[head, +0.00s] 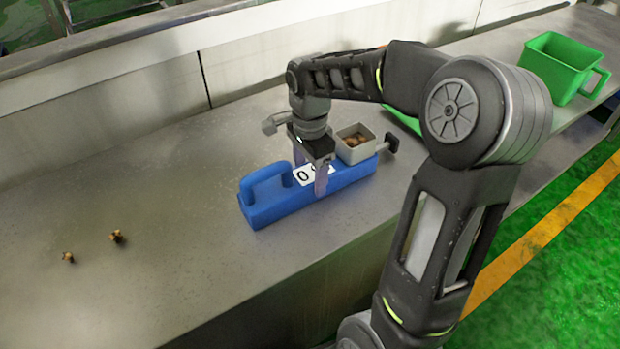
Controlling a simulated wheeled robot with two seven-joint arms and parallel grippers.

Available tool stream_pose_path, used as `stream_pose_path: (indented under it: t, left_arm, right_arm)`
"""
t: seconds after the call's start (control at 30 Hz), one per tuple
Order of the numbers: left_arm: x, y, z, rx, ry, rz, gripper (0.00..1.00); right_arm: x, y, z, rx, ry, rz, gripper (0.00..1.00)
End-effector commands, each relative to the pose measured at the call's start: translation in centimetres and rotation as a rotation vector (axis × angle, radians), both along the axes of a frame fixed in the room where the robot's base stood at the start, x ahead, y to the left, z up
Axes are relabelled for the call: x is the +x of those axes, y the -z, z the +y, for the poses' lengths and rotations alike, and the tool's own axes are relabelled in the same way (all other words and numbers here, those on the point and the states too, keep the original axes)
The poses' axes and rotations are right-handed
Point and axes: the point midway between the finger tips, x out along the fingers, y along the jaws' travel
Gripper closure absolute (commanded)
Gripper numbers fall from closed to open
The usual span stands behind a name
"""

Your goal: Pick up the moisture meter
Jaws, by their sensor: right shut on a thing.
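The moisture meter (268,207) is a blue block with a looped handle at its left end, a white label with dark digits, and a grey square cup (354,150) on its right part holding brown pieces. It sits on the metal counter, or very close to it. My right gripper (311,182) points down over its middle and is shut on the body, one finger showing on the near face beside the label. The far finger is mostly hidden. A dark knob sticks out at the meter's right end. My left gripper is not in view.
Two small brown pieces (116,237) lie on the counter (170,190) at the left. A green scoop-like container (566,62) stands at the far right. Another green thing (403,121) is partly hidden behind my right arm. The counter left of the meter is mostly clear.

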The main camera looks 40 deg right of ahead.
Motion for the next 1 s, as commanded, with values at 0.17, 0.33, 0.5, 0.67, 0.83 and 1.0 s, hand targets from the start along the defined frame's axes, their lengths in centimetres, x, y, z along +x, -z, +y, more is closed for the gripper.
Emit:
stream_pose_path:
  t: [0.17, 0.33, 0.5, 0.67, 0.83, 1.0]
  left_arm:
    - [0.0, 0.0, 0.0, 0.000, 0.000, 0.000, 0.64]
    - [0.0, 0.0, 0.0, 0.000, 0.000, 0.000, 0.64]
    - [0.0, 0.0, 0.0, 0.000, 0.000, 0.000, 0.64]
    - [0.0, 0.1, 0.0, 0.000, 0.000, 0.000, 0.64]
    - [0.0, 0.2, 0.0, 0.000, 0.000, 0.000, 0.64]
    - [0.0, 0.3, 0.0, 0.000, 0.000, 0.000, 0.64]
  right_arm:
    - [0.0, 0.0, 0.0, 0.000, 0.000, 0.001, 1.00]
    - [0.0, -0.1, 0.0, 0.000, 0.000, -0.002, 1.00]
    - [0.1, -0.2, 0.0, 0.000, 0.000, -0.002, 1.00]
    - [0.1, -1.3, 0.0, -0.002, 0.000, -0.006, 1.00]
    - [0.2, -3.9, 0.0, -0.002, -0.001, -0.008, 1.00]
    - [0.2, -7.1, 0.0, -0.002, -0.001, -0.007, 1.00]
